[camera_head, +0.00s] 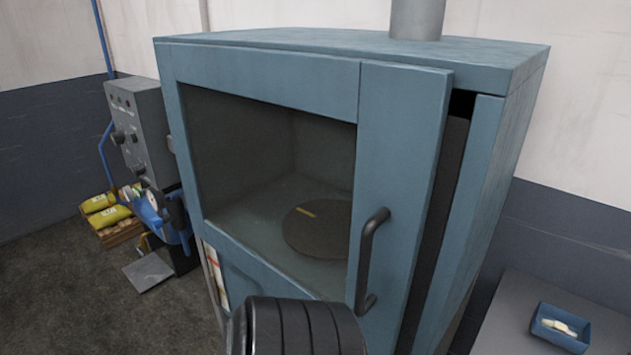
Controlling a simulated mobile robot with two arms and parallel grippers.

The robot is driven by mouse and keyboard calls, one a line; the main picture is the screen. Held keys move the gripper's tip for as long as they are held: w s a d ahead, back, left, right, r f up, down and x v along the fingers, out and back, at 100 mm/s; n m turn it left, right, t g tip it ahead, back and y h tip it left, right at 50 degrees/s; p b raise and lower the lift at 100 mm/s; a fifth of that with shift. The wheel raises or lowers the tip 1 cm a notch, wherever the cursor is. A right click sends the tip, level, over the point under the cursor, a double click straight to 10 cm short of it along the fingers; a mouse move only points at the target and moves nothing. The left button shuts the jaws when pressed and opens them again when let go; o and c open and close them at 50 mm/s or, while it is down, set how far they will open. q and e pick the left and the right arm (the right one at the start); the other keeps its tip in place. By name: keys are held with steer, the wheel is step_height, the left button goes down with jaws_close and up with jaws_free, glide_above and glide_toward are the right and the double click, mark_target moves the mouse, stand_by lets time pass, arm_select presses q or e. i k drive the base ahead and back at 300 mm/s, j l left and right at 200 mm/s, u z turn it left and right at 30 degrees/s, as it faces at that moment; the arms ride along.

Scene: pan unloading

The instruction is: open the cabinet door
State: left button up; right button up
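The blue cabinet (430,52) fills the middle of the head view. Its blue door (400,150) has a large window and a dark vertical bar handle (368,262) near its right side. The door stands slightly ajar: a dark gap shows between its right edge and the cabinet frame. Through the window a round brown plate (318,228) lies on the cabinet floor. A black ribbed part of my arm covers the bottom middle, in front of the door's lower part and just left of the handle's lower end. No gripper fingers are visible.
A grey control box (140,130) with knobs and blue parts stands left of the cabinet. Yellow bags (108,215) lie by the wall. A blue tray (562,325) with a small pale item sits on a grey surface at lower right. Floor is clear at lower left.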

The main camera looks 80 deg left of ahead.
mark_target(400, 110)
steer(key=k+j+u, duration=0.1)
steer(key=u, duration=2.75)
